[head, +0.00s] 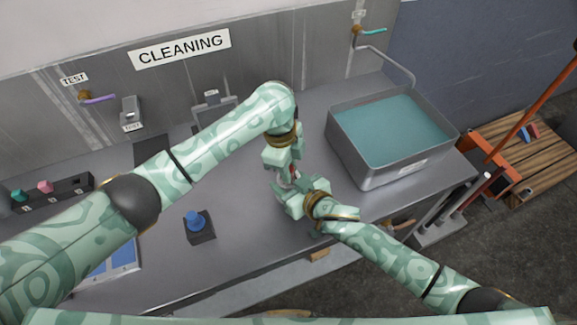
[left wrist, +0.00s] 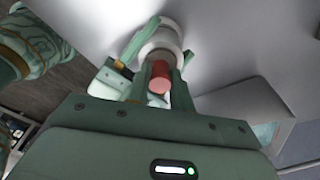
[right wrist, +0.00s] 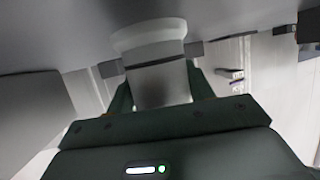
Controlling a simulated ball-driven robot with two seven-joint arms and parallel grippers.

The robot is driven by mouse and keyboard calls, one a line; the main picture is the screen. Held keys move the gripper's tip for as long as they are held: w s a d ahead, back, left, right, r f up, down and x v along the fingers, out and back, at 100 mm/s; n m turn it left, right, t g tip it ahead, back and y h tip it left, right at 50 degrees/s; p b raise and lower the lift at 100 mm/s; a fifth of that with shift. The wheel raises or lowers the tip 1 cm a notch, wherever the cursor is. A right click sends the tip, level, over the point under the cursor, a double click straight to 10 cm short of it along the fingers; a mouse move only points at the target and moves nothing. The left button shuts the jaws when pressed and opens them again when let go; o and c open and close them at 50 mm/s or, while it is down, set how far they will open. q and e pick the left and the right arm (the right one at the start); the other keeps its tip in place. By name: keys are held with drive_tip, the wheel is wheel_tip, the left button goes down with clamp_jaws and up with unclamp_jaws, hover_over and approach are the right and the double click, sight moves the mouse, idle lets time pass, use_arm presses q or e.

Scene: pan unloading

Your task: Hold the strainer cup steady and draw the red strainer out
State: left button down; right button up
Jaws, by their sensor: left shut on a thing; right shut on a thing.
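The red strainer (left wrist: 159,78) sits between the fingers of my left gripper (left wrist: 158,65), which is shut on it; only a sliver of red (head: 293,172) shows in the head view. The pale strainer cup (left wrist: 158,40) lies just beyond the red part, in line with it. In the right wrist view the cup (right wrist: 160,82) is held between the fingers of my right gripper (right wrist: 160,95), which is shut on it. In the head view my left gripper (head: 285,178) is directly above my right gripper (head: 291,194). How deep the strainer sits in the cup is hidden.
A grey basin of teal water (head: 360,172) stands to the right of my grippers. A dark block with a blue knob (head: 199,231) is at left front. A CLEANING sign (head: 182,48) and wall taps are behind. The counter (head: 245,215) around the grippers is mostly clear.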

use_arm(q)
drive_tip(key=shift+r, duration=0.55)
drive_tip(key=shift+r, duration=2.95)
use_arm(e)
drive_tip(key=o, duration=1.1)
drive_tip(key=shift+o, duration=0.2)
drive_tip(key=v, duration=1.2)
drive_tip(key=shift+w, duration=0.1)
drive_tip(key=shift+d+r, duration=0.1)
